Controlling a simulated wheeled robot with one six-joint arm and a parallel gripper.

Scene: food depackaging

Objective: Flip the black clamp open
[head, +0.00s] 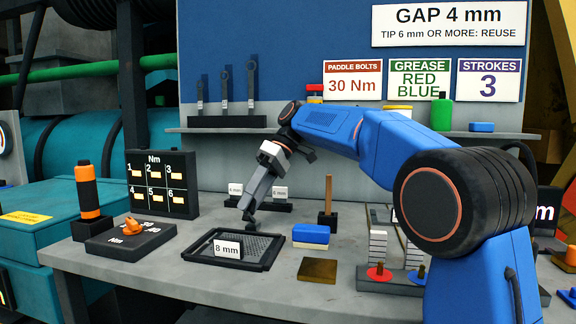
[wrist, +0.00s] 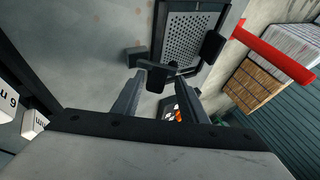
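A small black piece (wrist: 156,73), which looks like the black clamp, lies across the gap between the fingertips, beside the tray frame (wrist: 158,28). I cannot tell whether the fingers touch it. A second black piece (wrist: 212,45) sits at the tray's other edge. In the head view the clamp is too small and dark to make out apart from the fingertips.
A white 8 mm label (head: 228,249) stands at the tray. A dial box with an orange knob (head: 134,227) is to the left. A blue and white block (head: 311,236) and a brown plate (head: 317,270) lie right of the tray. A red bar (wrist: 275,52) crosses the wrist view's right.

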